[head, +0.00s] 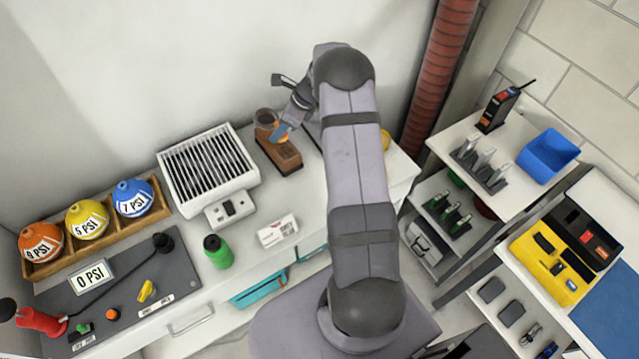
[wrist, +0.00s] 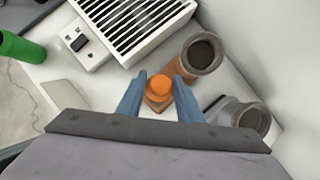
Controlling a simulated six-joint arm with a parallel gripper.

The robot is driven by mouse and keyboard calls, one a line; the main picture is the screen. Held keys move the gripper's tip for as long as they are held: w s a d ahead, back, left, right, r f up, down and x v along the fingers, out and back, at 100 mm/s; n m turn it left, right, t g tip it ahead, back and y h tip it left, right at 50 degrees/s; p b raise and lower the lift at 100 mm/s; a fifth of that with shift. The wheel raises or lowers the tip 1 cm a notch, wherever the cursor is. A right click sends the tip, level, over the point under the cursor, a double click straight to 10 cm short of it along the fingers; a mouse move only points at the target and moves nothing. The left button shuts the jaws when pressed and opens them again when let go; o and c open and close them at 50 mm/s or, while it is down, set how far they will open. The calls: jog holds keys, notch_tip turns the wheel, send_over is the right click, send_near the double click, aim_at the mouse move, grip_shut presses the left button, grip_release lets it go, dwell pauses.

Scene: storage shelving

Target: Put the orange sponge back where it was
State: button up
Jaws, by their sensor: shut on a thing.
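The orange sponge (wrist: 158,88) shows in the wrist view between the two blue fingers of my gripper (wrist: 158,79), which is shut on it. It has a rounded orange top and a darker orange-brown lower part. In the head view my gripper (head: 282,132) is low over the back of the white counter, at a brown block-like holder (head: 283,158). Only a little orange shows there beside the fingers, and I cannot tell whether the sponge touches the holder.
A white grille unit (head: 208,168) with a switch box (head: 231,208) stands left of the holder. A green bottle (head: 218,252) and a white box (head: 277,231) stand nearer the front. A grey cup (wrist: 250,117) is close right of my gripper. The wall is close behind.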

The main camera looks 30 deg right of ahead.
jog(key=s+d+m+t+h+b, duration=0.1)
jog(key=s+d+m+b, duration=0.2)
jog(key=d, duration=0.4)
jog(key=s+d+b, duration=0.3)
jog(key=s+d, duration=0.2)
jog(key=d, duration=0.2)
jog(key=s+a+f+n+g+y, duration=0.1)
jog(key=s+a+f+n, duration=0.3)
jog(key=s+a, duration=0.3)
jog(key=s, duration=0.3)
jog(key=shift+s+a+n+g+y, duration=0.35)
jog(key=shift+n+g+y, duration=0.05)
jog(key=shift+f+p, duration=0.5)
jog(key=shift+f, duration=4.5)
jog(key=shift+f, duration=0.1)
